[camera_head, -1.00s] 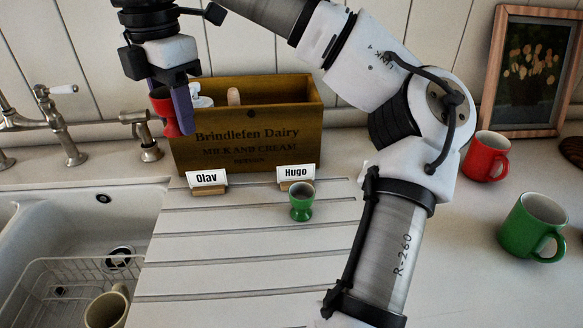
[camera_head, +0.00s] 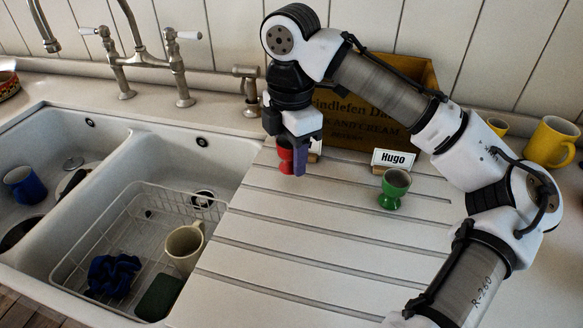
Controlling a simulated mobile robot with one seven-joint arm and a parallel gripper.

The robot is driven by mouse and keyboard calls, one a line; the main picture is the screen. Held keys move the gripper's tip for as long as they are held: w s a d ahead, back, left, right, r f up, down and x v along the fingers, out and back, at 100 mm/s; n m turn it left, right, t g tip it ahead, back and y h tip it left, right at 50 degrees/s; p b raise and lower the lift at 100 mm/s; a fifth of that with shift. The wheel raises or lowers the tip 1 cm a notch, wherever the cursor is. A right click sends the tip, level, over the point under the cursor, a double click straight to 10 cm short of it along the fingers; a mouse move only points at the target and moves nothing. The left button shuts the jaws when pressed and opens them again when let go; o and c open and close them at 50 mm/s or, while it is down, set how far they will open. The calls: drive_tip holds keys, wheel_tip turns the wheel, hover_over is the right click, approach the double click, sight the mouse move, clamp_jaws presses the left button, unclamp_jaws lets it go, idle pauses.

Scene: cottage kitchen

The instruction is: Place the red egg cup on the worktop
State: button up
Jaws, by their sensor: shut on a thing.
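The red egg cup (camera_head: 285,157) is between the fingers of my gripper (camera_head: 293,160), which is shut on it. The cup is partly hidden by the fingers. It is low over the left part of the white grooved worktop (camera_head: 300,262), near the back. I cannot tell whether its foot touches the surface. A green egg cup (camera_head: 394,188) stands upright to the right, in front of the card marked Hugo (camera_head: 393,159). Another card, by the red cup, is mostly hidden behind my gripper.
The wooden dairy crate (camera_head: 420,82) stands behind, partly covered by my arm. A double sink (camera_head: 130,170) lies left, with a wire rack holding a cream mug (camera_head: 185,247). A tap (camera_head: 249,92) stands near my gripper. Yellow mugs (camera_head: 552,142) are at right. The front worktop is clear.

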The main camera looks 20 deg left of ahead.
drive_tip(key=shift+f, duration=1.95)
drive_tip(key=shift+f, duration=0.1)
drive_tip(key=shift+f, duration=0.1)
drive_tip(key=o, duration=1)
wheel_tip(320, 180, up, 12)
drive_tip(key=shift+r+p, duration=0.25)
drive_tip(key=shift+p, duration=0.1)
